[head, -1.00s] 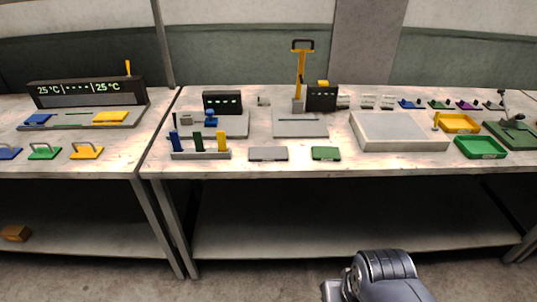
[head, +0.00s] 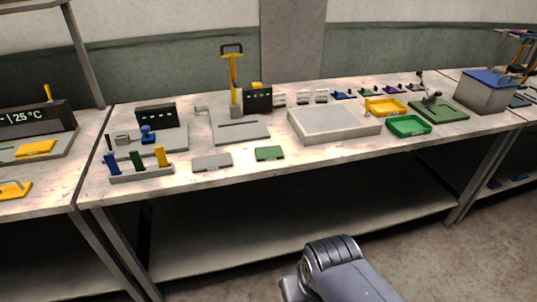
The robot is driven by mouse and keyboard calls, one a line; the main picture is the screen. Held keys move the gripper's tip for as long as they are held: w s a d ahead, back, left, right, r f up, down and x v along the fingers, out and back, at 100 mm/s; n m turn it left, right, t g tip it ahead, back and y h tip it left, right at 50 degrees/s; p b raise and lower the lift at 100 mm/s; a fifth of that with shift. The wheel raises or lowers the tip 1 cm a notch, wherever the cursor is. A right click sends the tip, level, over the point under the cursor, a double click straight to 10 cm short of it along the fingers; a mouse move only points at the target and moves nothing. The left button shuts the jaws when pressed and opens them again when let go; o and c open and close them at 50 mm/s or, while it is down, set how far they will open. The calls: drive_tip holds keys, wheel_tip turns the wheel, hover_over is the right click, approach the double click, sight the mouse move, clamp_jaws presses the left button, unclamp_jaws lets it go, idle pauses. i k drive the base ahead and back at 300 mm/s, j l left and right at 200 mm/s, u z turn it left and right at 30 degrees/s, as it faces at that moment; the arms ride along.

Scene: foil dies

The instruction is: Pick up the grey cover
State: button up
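A thin flat grey plate, which looks like the grey cover (head: 212,161), lies near the front edge of the middle bench in the head view. It is left of a similar flat green plate (head: 269,153) and apart from it. Nothing covers it. Part of my arm shows at the bottom of the picture, in front of the bench and well short of the plate. My gripper is not in view.
On the middle bench (head: 330,158), a rack with blue, green and yellow handles (head: 141,174) stands left of the grey plate. A yellow-handled press (head: 233,80) and a large pale block (head: 333,125) stand behind. Green (head: 409,125) and yellow (head: 385,107) trays are farther right.

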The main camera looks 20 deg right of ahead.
sight(223, 160)
drive_tip(key=i, duration=1.2)
drive_tip(key=u, duration=0.05)
